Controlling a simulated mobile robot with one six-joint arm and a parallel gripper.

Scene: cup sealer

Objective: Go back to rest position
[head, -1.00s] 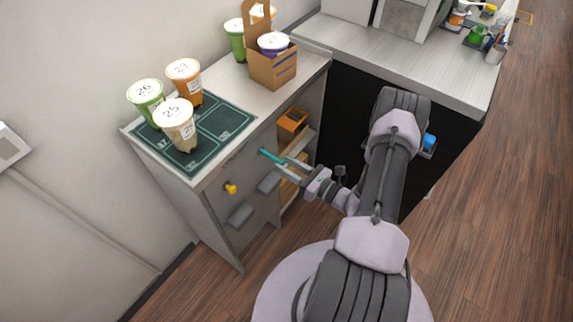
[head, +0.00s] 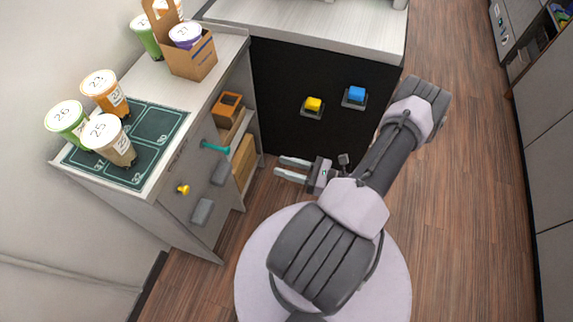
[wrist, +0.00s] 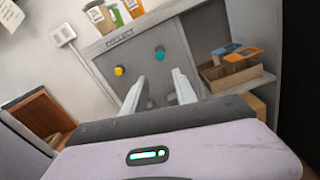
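My gripper (head: 286,168) is open and empty, in free space in front of the grey cabinet. Its two fingers (wrist: 160,95) are spread apart in the wrist view, pointing toward the cabinet front. The cabinet (head: 190,190) carries a yellow knob (head: 183,189) and a teal handle (head: 216,147). Both also show in the wrist view, the yellow knob (wrist: 119,71) at left and the teal one (wrist: 160,52) at right. Nothing touches the fingers.
Cups 23 (head: 101,90), 25 (head: 108,140) and 26 (head: 68,122) stand on a green mat (head: 160,128). A cardboard carrier (head: 192,62) stands behind. A black panel has yellow (head: 314,104) and blue (head: 356,95) buttons. Wooden floor (head: 465,190) is clear at right.

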